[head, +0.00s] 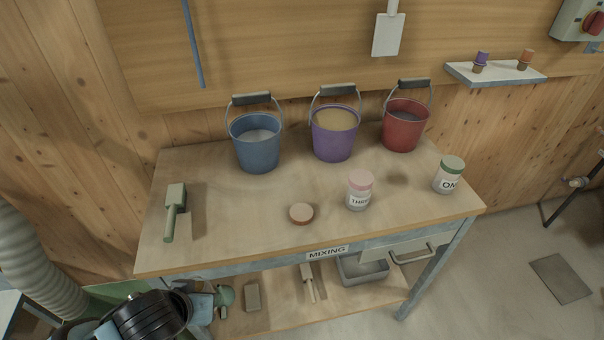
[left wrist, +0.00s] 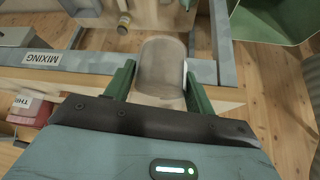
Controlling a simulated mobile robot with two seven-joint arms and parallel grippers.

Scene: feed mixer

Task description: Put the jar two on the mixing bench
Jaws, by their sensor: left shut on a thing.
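The mixing bench (head: 250,205) stands against the wall, with a MIXING label (head: 327,252) on its front edge. In the left wrist view, my left gripper (left wrist: 160,85) is shut on a brownish, cylindrical jar (left wrist: 162,65) between its green fingers. A white patch shows at the jar's right edge, but no label can be read. The bench's front edge and MIXING label (left wrist: 42,59) appear beside it. In the head view my left arm is at the bottom left, and the held jar cannot be made out clearly. My right gripper is not in view.
Blue (head: 256,145), purple (head: 334,135) and red (head: 402,128) buckets line the back. Jar three (head: 359,192), jar one (head: 448,177), a round disc (head: 301,213) and a green-handled tool (head: 174,210) also stand or lie there. The bench's front left is clear.

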